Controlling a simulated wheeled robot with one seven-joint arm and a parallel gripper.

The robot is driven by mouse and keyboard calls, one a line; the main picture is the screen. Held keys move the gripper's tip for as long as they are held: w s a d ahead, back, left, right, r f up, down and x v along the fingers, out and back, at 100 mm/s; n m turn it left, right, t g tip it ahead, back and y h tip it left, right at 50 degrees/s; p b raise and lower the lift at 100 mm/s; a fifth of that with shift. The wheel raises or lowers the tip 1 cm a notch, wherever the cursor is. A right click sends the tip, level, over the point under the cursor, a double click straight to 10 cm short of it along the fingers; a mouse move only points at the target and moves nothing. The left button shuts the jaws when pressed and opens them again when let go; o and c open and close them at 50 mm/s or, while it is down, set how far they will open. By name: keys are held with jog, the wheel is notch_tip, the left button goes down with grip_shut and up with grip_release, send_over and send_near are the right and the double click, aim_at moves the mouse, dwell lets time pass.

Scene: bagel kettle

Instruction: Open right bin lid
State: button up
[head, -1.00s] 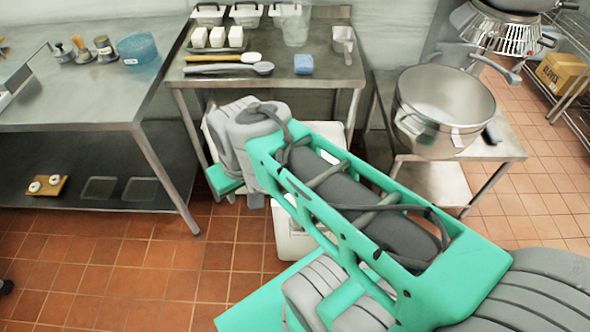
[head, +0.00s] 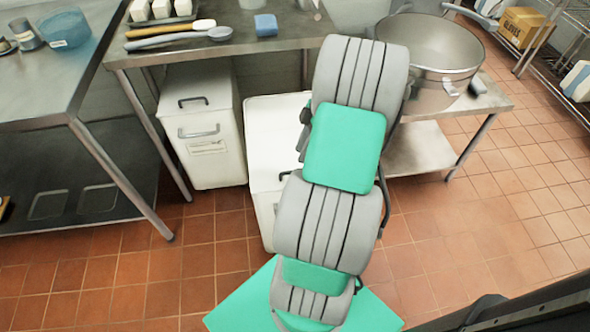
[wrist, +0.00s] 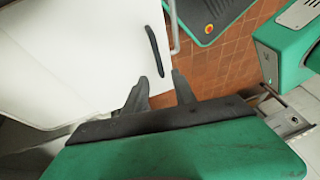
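The right bin (head: 268,130) is white and stands under the steel table, partly hidden behind my arm. Its lid looks down, with a dark handle near the front edge, partly covered by my arm. In the wrist view the white lid (wrist: 85,50) fills the upper left, and its dark handle (wrist: 155,50) lies just ahead of my fingertips. My gripper (wrist: 160,90) is open and empty, its two dark fingers apart and not around the handle. A grey bar (wrist: 172,28) on the bin's front shows beside the handle. My gripper is hidden behind my arm in the head view.
The left bin (head: 205,150), white with its lid down, stands left of the right bin. A steel table (head: 160,58) stands above the bins. A large pot (head: 430,45) sits on a low stand at right. Tiled floor (head: 480,220) is clear at front right.

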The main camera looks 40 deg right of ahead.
send_over(295, 165)
jog(key=s+a, duration=0.3)
notch_tip(295, 165, down, 6)
jog(key=shift+s+r+b, duration=0.1)
jog(key=shift+r+b, duration=0.1)
jog(key=shift+b, duration=0.25)
jog(key=shift+c, duration=0.4)
grip_shut()
